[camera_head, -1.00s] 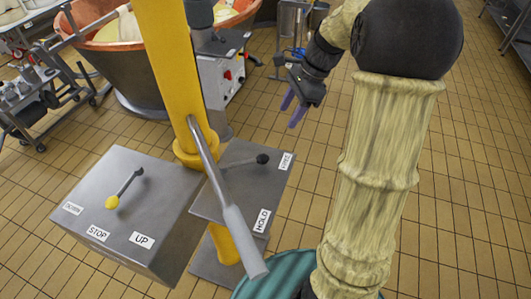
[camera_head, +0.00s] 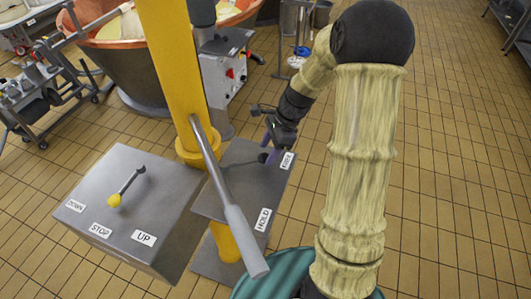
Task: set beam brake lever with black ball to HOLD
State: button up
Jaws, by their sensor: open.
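The beam brake lever's black ball (camera_head: 263,158) shows partly, close to the FREE label (camera_head: 287,160) on the grey plate (camera_head: 235,176) beside the yellow post. The lever's rod is mostly hidden behind the grey-handled bar. The HOLD label (camera_head: 263,219) is on the near right edge of the same plate. My gripper (camera_head: 269,150) is open, its purple fingers pointing down at the black ball. The fingers overlap the ball in the picture; I cannot tell whether they touch it or stand around it.
A long grey-handled bar (camera_head: 234,222) slants across the plate, left of HOLD. Left is a box (camera_head: 135,205) with a yellow-ball lever and DOWN, STOP and UP labels. The yellow post (camera_head: 172,80) stands behind. A copper vat (camera_head: 125,60) is at the back.

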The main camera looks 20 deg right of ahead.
jog(key=shift+x, duration=1.25)
grip_shut()
jog(key=shift+w+a, duration=0.1)
